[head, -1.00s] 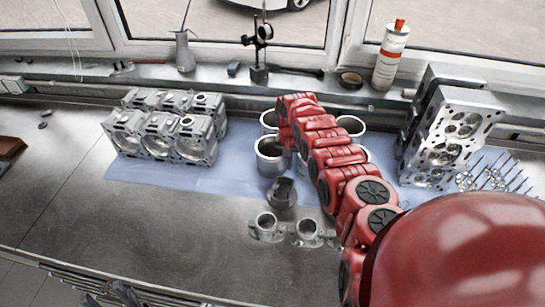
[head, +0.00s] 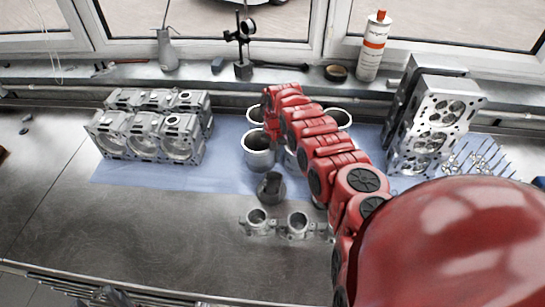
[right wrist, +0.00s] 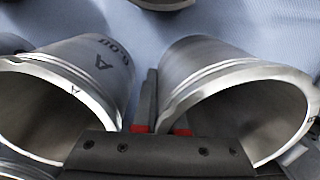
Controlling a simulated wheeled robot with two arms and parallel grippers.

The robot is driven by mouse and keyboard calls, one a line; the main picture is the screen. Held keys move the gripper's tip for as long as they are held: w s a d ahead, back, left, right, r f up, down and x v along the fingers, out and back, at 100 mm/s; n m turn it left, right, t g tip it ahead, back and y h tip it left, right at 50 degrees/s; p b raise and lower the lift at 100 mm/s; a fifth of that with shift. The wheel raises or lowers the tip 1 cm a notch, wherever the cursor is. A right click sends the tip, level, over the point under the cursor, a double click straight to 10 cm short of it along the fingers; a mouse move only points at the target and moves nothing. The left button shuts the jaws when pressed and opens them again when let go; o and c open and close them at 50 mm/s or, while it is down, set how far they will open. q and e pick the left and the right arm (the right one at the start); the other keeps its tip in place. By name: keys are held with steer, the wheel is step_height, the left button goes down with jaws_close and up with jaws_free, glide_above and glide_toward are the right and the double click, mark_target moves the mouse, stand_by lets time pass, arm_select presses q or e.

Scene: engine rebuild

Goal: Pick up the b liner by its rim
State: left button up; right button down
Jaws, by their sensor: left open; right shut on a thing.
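In the right wrist view, two grey metal liners lie close with open ends toward me. The left liner (right wrist: 85,65) is marked "A". The right liner (right wrist: 205,65), whose letter does not show, has my right gripper (right wrist: 160,130) at the near-left part of its rim. One dark finger stands between the liners; the other is mostly hidden. The jaws are shut on this rim. In the head view my red right arm hides that gripper and part of the liner group; one front liner (head: 258,152) shows clearly. My left gripper (head: 108,297) shows only partly at the bottom edge, open.
An engine block (head: 150,135) stands left on the blue mat (head: 220,180). A cylinder head (head: 435,120) and valves (head: 475,160) are at right. The left bench front is clear.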

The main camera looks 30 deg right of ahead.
step_height(320, 180, up, 17)
steer(key=b, duration=0.4)
steer(key=shift+f, duration=0.2)
step_height(320, 180, up, 12)
steer(key=p, duration=0.4)
steer(key=shift+f, duration=0.25)
stand_by(0.8)
